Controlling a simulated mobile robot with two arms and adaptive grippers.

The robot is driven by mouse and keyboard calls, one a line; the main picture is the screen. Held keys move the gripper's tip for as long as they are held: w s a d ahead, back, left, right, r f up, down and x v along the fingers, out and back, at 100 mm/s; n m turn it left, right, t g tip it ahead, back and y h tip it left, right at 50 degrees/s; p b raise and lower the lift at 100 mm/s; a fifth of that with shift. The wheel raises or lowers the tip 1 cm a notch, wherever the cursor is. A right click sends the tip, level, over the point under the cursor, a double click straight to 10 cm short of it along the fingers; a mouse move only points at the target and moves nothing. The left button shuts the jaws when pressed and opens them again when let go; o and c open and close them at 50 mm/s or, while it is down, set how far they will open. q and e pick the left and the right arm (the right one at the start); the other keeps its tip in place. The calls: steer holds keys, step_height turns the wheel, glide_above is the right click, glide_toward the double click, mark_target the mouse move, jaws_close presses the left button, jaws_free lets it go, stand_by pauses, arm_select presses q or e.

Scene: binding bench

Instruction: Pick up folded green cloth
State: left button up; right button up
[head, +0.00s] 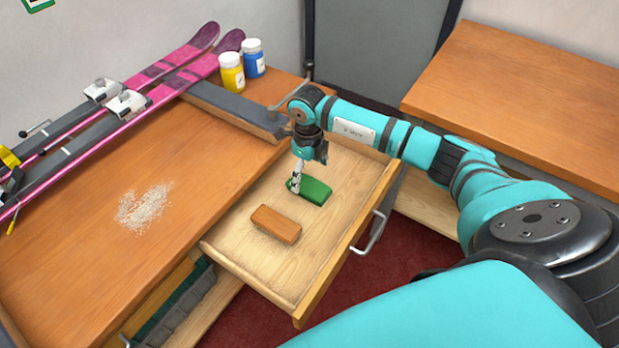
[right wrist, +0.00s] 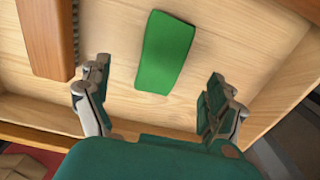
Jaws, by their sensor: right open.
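The folded green cloth (head: 316,191) lies flat in the open drawer (head: 285,275), toward its back right. In the right wrist view the cloth (right wrist: 165,52) is a green rectangle on the pale drawer floor, ahead of and between the fingers. My right gripper (head: 295,184) reaches down over the cloth's left end in the head view. In the right wrist view my right gripper (right wrist: 158,105) is open with nothing between its fingers. Whether the fingertips touch the drawer floor I cannot tell. My left gripper is not in view.
A brown block (head: 276,225) lies in the drawer near the cloth; it also shows in the right wrist view (right wrist: 45,38). The drawer's walls surround both.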

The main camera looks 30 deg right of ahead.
mark_target(308, 185)
steer(key=shift+f, duration=0.65)
steer(key=f+b, duration=0.4)
steer(key=f, duration=0.1)
steer(key=shift+w+d, duration=0.15)
steer(key=shift+w, duration=0.05)
steer(key=shift+r, duration=0.15)
steer(key=c, duration=1.2)
steer(key=shift+r, duration=0.1)
step_height(308, 185, up, 10)
steer(key=shift+f, duration=0.1)
